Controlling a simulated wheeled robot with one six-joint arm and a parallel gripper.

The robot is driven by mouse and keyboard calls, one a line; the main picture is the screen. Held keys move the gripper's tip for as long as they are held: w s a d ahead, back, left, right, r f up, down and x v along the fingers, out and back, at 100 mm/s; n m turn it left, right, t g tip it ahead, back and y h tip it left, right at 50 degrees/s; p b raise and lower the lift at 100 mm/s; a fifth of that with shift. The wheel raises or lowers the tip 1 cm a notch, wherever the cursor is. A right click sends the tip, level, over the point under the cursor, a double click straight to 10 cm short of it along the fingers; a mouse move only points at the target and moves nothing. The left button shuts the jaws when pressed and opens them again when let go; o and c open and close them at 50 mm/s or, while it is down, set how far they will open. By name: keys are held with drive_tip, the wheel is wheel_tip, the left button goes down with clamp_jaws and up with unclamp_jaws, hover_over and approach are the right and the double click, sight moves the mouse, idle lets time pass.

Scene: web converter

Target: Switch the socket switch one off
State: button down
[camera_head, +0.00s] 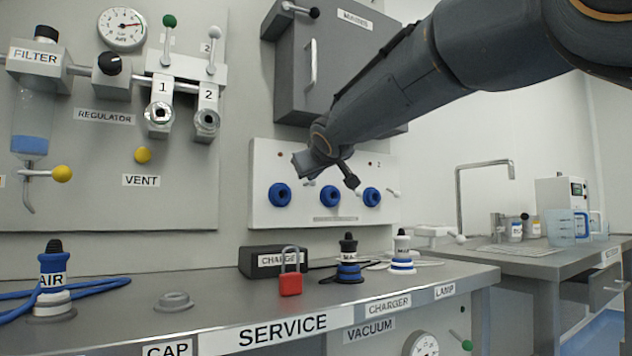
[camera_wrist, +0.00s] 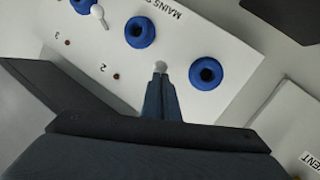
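A pale panel (camera_head: 262,216) on the wall carries three blue sockets, each with a small white lever to its right. The leftmost socket (camera_head: 280,195) also shows in the wrist view (camera_wrist: 206,73), turned about half round. The white lever of socket switch one (camera_wrist: 159,66) lies between this socket and the middle socket (camera_wrist: 140,32). My gripper (camera_wrist: 161,82) has its narrow fingers together, their tips right at this lever's knob. I cannot tell whether they touch it. The fingers hide the lever's lower part. In the head view my wrist covers the panel's upper middle.
The lever of the middle socket (camera_wrist: 98,12) is close by. A grey cabinet (camera_head: 345,70) hangs above the panel. Below, the bench holds a red padlock (camera_head: 290,285), a black charger box (camera_head: 262,262) and plugs. The wall valves stand to the left.

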drive_tip(key=shift+d+f+m+t+b, duration=0.2)
drive_tip(key=shift+f+t+b, duration=0.9)
drive_tip(key=shift+b, duration=5.25)
drive_tip(key=shift+f+g, duration=0.1)
drive_tip(key=shift+g, duration=0.2)
drive_tip(key=shift+s, duration=0.15)
drive_tip(key=v, duration=1.2)
drive_tip(key=shift+s+a, duration=0.25)
drive_tip(key=shift+s, duration=0.25)
